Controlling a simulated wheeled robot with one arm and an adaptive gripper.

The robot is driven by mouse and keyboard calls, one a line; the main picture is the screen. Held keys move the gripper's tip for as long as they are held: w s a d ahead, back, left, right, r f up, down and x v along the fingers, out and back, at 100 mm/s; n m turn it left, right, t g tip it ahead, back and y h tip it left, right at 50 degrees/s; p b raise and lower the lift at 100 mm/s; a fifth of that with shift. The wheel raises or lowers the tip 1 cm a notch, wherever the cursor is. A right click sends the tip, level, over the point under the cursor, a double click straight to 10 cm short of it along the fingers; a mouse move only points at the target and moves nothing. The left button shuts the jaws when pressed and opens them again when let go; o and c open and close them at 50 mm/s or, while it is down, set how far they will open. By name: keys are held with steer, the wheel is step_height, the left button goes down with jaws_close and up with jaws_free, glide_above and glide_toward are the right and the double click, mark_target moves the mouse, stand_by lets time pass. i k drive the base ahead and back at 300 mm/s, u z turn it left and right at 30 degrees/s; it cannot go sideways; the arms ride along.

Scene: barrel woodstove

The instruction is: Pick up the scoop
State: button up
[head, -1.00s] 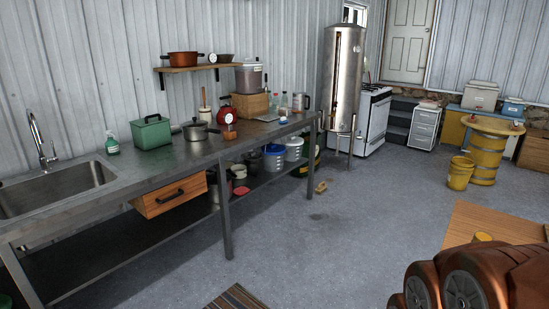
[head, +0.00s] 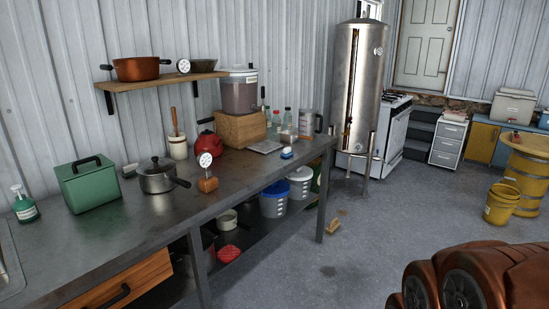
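I cannot make out a scoop for certain. A small yellowish thing (head: 335,226) lies on the floor by the far end of the metal counter (head: 120,243), too small to identify. On the counter, a flat grey thing (head: 265,147) and a small blue and white thing (head: 286,153) lie near the far end. My copper-coloured arm fills the bottom right corner of the head view. My gripper is outside the view.
The counter holds a green box (head: 88,186), a pot (head: 156,178), a red kettle (head: 206,143) and a wooden box (head: 240,128). A steel tank (head: 358,85) stands beyond it. A yellow bucket (head: 501,204) stands right. The middle floor is clear.

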mark_target(287, 136)
steer(key=i, duration=3.4)
steer(key=u, duration=1.55)
